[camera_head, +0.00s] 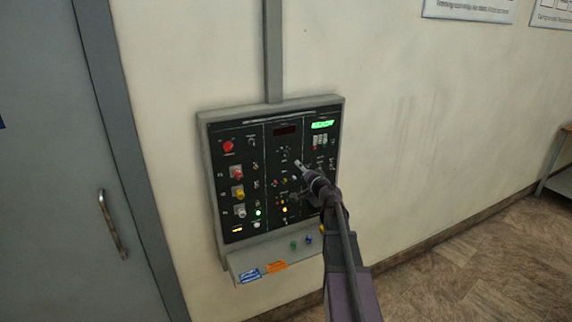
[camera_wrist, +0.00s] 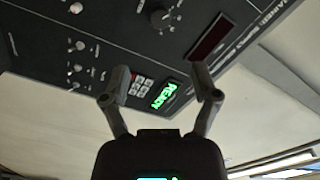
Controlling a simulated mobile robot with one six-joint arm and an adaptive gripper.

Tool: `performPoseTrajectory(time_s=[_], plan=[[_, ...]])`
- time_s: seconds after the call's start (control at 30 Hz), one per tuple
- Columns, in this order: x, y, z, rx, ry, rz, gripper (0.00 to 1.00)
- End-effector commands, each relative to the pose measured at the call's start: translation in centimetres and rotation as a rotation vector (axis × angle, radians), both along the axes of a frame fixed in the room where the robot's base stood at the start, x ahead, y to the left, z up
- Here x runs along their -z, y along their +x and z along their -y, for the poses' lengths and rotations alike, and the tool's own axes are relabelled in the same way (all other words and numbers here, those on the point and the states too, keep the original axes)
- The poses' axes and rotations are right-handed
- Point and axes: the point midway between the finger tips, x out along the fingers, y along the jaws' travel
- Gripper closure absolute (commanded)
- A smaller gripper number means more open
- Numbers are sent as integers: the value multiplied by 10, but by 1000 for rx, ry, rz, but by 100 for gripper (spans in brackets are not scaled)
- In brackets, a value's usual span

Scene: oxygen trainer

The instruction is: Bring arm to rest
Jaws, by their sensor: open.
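My arm reaches up from the bottom of the head view, with my gripper (camera_head: 300,165) in front of the middle of a wall-mounted control panel (camera_head: 236,150). In the wrist view my gripper (camera_wrist: 160,85) has its two fingers spread apart with nothing between them. The black panel face (camera_wrist: 110,30) lies beyond the fingertips. A lit green display (camera_head: 323,124) is at the panel's upper right; it also shows in the wrist view (camera_wrist: 164,96). I cannot tell whether a fingertip touches the panel. My arm hides part of the panel's lower right.
A shelf (camera_head: 245,256) juts out below the panel, with blue and orange tags (camera_head: 262,270) on its front. A grey door (camera_head: 60,160) with a handle (camera_head: 111,224) stands at the left. A table (camera_head: 560,180) is at the far right. Floor (camera_head: 470,260) between is clear.

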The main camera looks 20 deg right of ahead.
Motion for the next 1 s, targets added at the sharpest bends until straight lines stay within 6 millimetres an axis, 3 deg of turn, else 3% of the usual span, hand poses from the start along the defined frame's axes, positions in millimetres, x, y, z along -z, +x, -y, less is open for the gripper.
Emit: performPoseTrajectory(time_s=[0.2,0.37,0.47,0.67,0.8,1.0], plan=[[0,0,-1,-2,-1,-1,22],[7,-2,-21,-49,-27,-22,22],[16,-6,-47,-111,-63,-55,22],[49,-25,-123,-303,-171,-177,22],[81,-50,-177,-449,-263,-302,22],[129,-97,-237,-627,-390,-514,22]])
